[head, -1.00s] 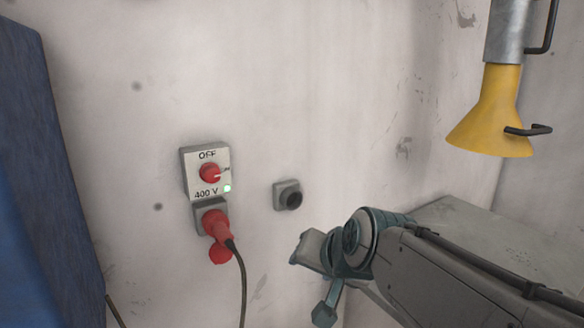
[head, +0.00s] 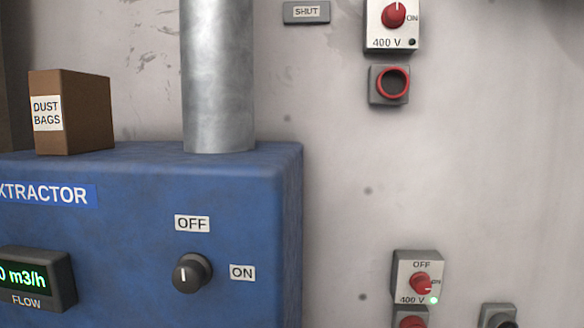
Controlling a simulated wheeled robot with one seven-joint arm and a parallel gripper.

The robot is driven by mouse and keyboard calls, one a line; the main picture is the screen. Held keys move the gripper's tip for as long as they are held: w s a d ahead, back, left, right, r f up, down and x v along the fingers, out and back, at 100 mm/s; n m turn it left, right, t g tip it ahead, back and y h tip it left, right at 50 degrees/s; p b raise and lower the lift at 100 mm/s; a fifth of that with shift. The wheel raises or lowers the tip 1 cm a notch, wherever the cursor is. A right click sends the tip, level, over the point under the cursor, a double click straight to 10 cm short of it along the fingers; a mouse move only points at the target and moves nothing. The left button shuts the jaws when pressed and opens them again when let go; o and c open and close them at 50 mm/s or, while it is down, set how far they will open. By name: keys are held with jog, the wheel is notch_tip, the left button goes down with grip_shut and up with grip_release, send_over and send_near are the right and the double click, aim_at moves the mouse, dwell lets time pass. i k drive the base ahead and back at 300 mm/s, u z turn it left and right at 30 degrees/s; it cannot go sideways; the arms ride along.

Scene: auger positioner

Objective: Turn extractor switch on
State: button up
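The extractor (head: 130,180) is a blue cabinet at the left of the head view. Its switch (head: 193,273) is a black round knob on the front face, with a white mark that stands upright, toward the OFF label (head: 192,223) above it. The ON label (head: 242,272) is to the right of the knob. A flow display (head: 30,278) left of the knob shows green figures ending in "0 m3/h", partly cut off by the picture edge. My gripper is not in view.
A metal duct (head: 218,75) rises from the cabinet top, with a dust bags box (head: 75,112) to its left. On the wall are an upper 400 V switch box (head: 375,35) with an empty socket (head: 389,85), and a lower 400 V switch box (head: 405,265) with its green light lit.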

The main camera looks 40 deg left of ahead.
aim_at(193, 271)
jog(key=u, duration=1.65)
jog(key=k, duration=0.65)
jog(key=u, duration=0.55)
jog(key=i, duration=0.5)
